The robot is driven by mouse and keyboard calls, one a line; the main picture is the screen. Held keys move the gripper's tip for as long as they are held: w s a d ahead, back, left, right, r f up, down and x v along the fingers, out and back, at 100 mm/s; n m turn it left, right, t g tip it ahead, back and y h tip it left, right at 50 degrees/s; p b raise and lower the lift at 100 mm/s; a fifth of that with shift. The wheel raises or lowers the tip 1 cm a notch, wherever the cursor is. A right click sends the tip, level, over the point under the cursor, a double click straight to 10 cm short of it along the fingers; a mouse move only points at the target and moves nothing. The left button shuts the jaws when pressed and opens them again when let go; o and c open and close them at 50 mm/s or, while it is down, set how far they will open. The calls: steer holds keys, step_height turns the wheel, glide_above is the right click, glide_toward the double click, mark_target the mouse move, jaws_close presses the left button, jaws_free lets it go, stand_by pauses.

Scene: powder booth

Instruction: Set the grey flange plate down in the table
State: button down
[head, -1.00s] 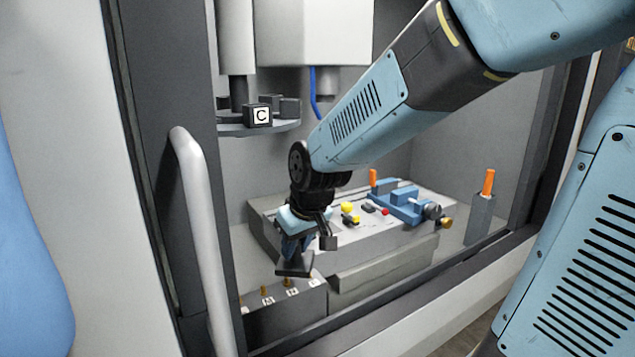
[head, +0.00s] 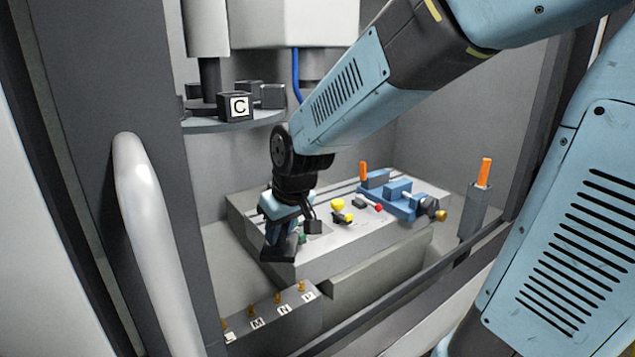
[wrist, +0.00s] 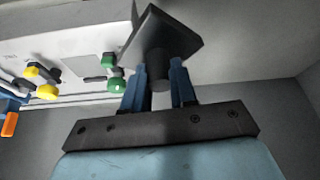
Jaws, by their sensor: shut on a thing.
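My gripper (head: 280,232) is shut on the grey flange plate (head: 279,250), a dark square plate with a round stub. In the wrist view, the blue fingers (wrist: 158,88) grip the stub and the plate (wrist: 160,30) is beyond their tips. The table (head: 345,262) is the pale grey slotted bed inside the booth; it also shows in the wrist view (wrist: 70,52). In the head view, the plate appears over the table's left front corner. I cannot tell its exact height, but no contact with the table shows.
Small yellow (head: 337,204), green (wrist: 114,84) and red (head: 378,208) parts lie on the table. A blue vise (head: 400,200) stands at its right. A lettered block with brass pegs (head: 275,318) is in front. A round rack with a C block (head: 235,107) hangs behind left.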

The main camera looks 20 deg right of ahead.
steer(key=shift+w+r, duration=0.1)
steer(key=shift+w, duration=0.2)
steer(key=w+d+f+m+h, duration=0.2)
steer(key=w+d+m+h, duration=0.1)
steer(key=w+d+m, duration=0.7)
steer(key=shift+w+d+h, duration=0.4)
steer(key=shift+w+d, duration=0.75)
steer(key=shift+w, duration=1.15)
steer(key=shift+s+a, duration=0.1)
steer(key=shift+s, duration=0.15)
steer(key=shift+f, duration=0.2)
steer(key=shift+f, duration=1.2)
steer(key=shift+f, duration=0.25)
steer(key=shift+f, duration=0.55)
